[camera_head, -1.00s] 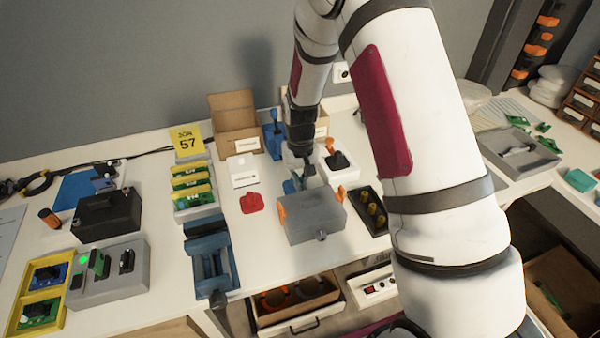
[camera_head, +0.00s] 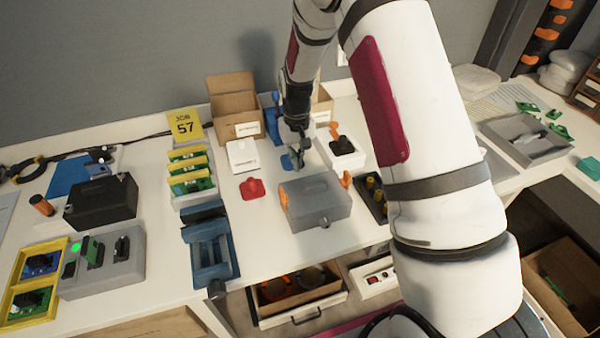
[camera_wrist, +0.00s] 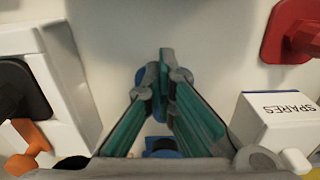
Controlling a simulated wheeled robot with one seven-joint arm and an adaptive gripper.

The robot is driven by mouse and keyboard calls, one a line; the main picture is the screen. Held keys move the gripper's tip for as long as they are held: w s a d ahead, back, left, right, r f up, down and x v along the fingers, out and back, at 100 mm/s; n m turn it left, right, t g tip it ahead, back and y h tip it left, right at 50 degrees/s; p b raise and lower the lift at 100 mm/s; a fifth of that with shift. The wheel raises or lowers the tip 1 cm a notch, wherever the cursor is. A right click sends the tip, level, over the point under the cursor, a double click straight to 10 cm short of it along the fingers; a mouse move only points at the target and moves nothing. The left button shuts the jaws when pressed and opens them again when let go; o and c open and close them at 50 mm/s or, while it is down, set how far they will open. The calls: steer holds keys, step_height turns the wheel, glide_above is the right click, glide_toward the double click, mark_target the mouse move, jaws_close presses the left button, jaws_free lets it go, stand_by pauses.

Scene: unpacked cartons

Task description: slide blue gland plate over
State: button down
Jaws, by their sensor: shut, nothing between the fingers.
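My gripper (camera_head: 298,160) is low over the table, behind the grey box, with its fingers shut and empty. In the wrist view its two teal-lined fingers (camera_wrist: 163,62) meet at the tips. A small blue piece, which I take for the gland plate (camera_head: 287,163), lies at the fingertips on the white table. In the wrist view a blue rounded edge of it (camera_wrist: 142,77) shows beside and beneath the tips; the fingers hide the rest. I cannot tell whether they touch it. The grey box (camera_head: 318,202) with orange side parts stands just in front.
A red piece (camera_head: 250,188) and a white SPARES box (camera_head: 243,155) are left of the gripper. A white unit with a black knob (camera_head: 342,146) is close on the right. A blue stand (camera_head: 272,125) and open cartons (camera_head: 235,97) are behind. Bare table lies around the red piece.

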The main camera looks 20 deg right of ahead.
steer(key=shift+w, duration=0.75)
